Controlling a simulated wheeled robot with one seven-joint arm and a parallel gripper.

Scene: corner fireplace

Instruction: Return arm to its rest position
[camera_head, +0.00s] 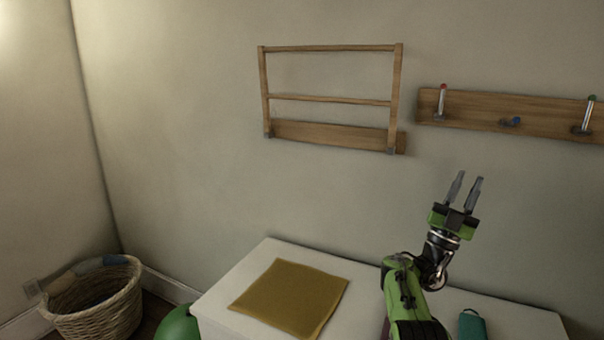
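My gripper (464,191) is raised in front of the wall, right of the picture's middle. Its two grey fingers point up and stand apart with a gap between them. I see nothing between them. My green and black arm rises from the bottom edge, in front of the white surface. The gripper appears below the peg rail (492,111) in the picture; I cannot tell how far it is from the wall.
A wooden rack (330,98) hangs on the wall. A mustard cloth (290,297) lies on the white surface (246,264), with a teal item (471,325) at right. A wicker basket (97,303) stands in the left corner near a green rounded object (178,325).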

